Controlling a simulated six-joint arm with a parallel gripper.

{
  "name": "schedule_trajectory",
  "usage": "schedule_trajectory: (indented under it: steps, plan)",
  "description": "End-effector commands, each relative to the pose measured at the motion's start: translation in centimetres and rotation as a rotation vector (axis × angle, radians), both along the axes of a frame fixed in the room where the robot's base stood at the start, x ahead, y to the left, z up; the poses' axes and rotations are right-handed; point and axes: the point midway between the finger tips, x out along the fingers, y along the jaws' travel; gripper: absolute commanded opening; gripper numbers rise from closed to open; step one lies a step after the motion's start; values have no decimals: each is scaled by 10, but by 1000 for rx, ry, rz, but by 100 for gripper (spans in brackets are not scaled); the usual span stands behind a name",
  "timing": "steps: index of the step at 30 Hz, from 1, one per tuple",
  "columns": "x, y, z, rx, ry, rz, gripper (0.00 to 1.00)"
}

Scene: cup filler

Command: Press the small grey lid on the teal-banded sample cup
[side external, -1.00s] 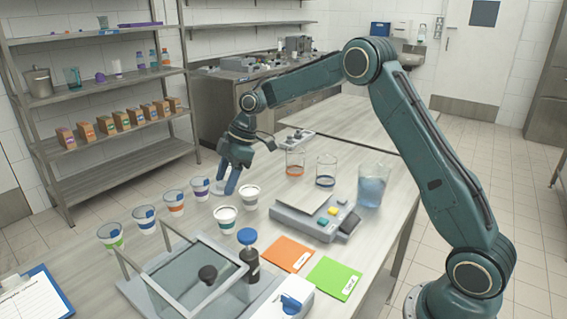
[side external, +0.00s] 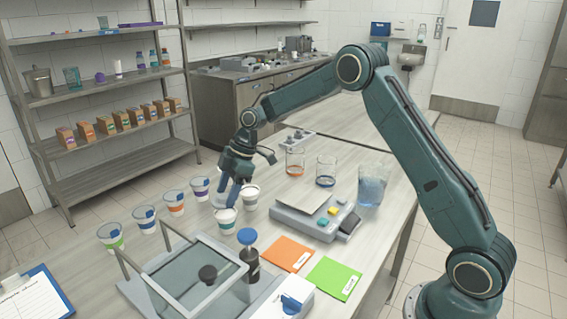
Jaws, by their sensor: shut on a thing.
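The teal-banded sample cup (side external: 225,224) stands upright on the near bench, with pale contents near its rim. My gripper (side external: 231,204) points down, just above and behind this cup's rim. It is shut on a small pale piece (side external: 217,201) that shows beside the fingers and looks like the small grey lid. The fingers hide most of it. I cannot tell whether the lid touches the cup.
Another filled cup (side external: 250,198) stands close on the right. Several cups with coloured bands, such as an orange one (side external: 174,203), line up on the left.

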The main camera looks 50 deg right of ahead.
Motion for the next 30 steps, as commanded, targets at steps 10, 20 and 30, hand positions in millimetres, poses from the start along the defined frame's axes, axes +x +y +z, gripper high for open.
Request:
schedule_trajectory:
  steps: [10,20,30]
  plan:
    - [0,0,-22,0,1,0,36]
    - [0,0,-28,0,-1,0,36]
    - [0,0,-28,0,-1,0,36]
